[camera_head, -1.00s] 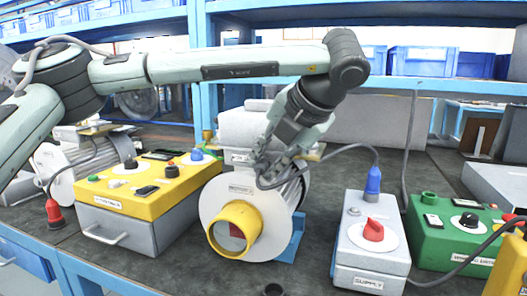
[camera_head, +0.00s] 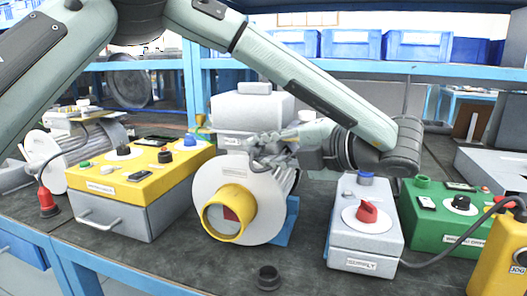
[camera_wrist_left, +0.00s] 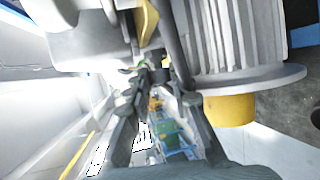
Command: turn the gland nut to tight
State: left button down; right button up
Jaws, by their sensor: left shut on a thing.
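The blower (camera_head: 257,230) stands mid-bench, with a pale round front plate, a yellow outlet ring and a grey box (camera_head: 250,108) above its body. My left gripper (camera_head: 268,147) is at the right side of that box, low, its arm reaching over from the right. In the left wrist view, the left gripper (camera_wrist_left: 162,82) is shut on a small dark round part (camera_wrist_left: 158,74), which seems to be the gland nut. The fingers hide most of it, so its turn angle cannot be told. My right gripper is not in view.
A grey supply box (camera_head: 366,240) with a red knob stands to the right. A green box (camera_head: 425,232) is beyond it. A yellow-topped box (camera_head: 150,175) is to the left. A small black ring (camera_head: 267,277) lies in front of the blower.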

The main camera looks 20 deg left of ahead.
pick_arm(q)
jog(key=c, duration=1.3)
grip_release()
jog(key=shift+c, duration=0.2)
jog(key=v, duration=0.8)
